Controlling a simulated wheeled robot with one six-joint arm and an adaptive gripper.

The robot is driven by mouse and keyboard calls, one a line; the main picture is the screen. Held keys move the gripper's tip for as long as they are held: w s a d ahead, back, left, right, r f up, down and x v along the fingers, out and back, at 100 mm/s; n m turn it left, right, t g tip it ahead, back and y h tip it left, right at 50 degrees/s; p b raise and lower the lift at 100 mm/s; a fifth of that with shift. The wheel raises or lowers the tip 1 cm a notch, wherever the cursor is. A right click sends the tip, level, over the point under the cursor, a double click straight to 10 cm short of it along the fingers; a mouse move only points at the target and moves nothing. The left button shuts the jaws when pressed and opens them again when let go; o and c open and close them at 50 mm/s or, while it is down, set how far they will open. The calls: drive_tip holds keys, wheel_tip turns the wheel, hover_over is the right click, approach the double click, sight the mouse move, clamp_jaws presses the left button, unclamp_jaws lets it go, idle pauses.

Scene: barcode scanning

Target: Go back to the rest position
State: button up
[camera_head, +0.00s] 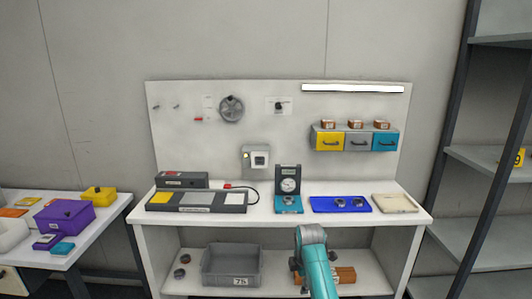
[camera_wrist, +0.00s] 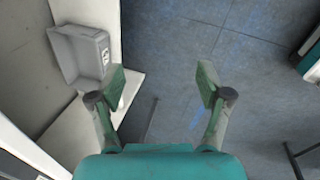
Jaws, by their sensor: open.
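My gripper (camera_wrist: 162,82) is open and empty in the wrist view, its two green fingers spread wide. Below it I see a blue-grey floor (camera_wrist: 180,50) and, at the left, a grey bin (camera_wrist: 62,55) on a white shelf (camera_wrist: 75,132). In the head view my teal arm (camera_head: 319,272) rises in front of the workbench, below the worktop's front edge. The fingers cannot be made out there.
The white workbench (camera_head: 270,214) holds a dial gauge stand (camera_head: 289,187), a blue tray (camera_head: 325,205) and a long grey device (camera_head: 165,208). The grey bin (camera_head: 218,264) sits on its lower shelf. A side table (camera_head: 105,228) stands left; a dark rack (camera_head: 480,215) stands right.

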drive_tip(key=s+d+f+m+t, duration=0.1)
drive_tip(key=s+f+m+t, duration=0.15)
drive_tip(key=s+f, duration=0.55)
drive_tip(key=s+d+f+m+t, duration=0.1)
drive_tip(key=s+d+f+m, duration=0.15)
drive_tip(key=s+f, duration=0.6)
drive_tip(key=s+d+f+m+t, duration=0.1)
drive_tip(key=s+f+m, duration=0.2)
drive_tip(key=s, duration=0.5)
drive_tip(key=s+f+m+t, duration=0.15)
drive_tip(key=s+f, duration=0.25)
drive_tip(key=s, duration=0.5)
drive_tip(key=s+d+r+m+t, duration=0.1)
drive_tip(key=s+r+m, duration=0.3)
drive_tip(key=s, duration=0.5)
drive_tip(key=s+d+r+m+t, duration=0.15)
drive_tip(key=s+r, duration=0.35)
drive_tip(key=s, duration=0.5)
drive_tip(key=s+r+m+t, duration=0.1)
drive_tip(key=s+r+m, duration=0.1)
drive_tip(key=s+r, duration=0.4)
drive_tip(key=s+r+m+t, duration=0.2)
drive_tip(key=s+r, duration=0.5)
drive_tip(key=r, duration=0.7)
drive_tip(key=shift+r+m, duration=0.3)
drive_tip(key=shift+m, duration=0.3)
